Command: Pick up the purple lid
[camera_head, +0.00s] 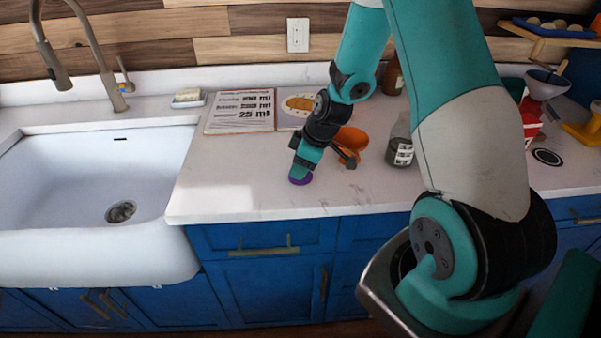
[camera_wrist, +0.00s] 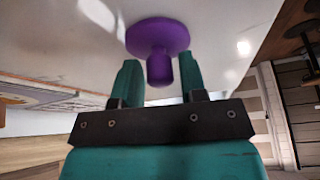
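The purple lid (camera_wrist: 158,37) is a round disc with a knob in the wrist view. It lies on the white counter, and its knob points toward my gripper. In the head view a part of the lid (camera_head: 300,180) shows near the counter's front, below my gripper (camera_head: 304,168). In the wrist view my gripper (camera_wrist: 161,80) is open, with one teal finger on each side of the knob. Gaps show between the knob and both fingers. The disc lies just beyond the fingertips. My gripper hides most of the lid in the head view.
An orange cup or bowl (camera_head: 352,139) stands close behind my gripper, with a labelled dark jar (camera_head: 400,149) to its right. An open recipe book (camera_head: 239,112) lies behind. The sink (camera_head: 90,190) is at left. The counter (camera_head: 225,185) left of the lid is clear.

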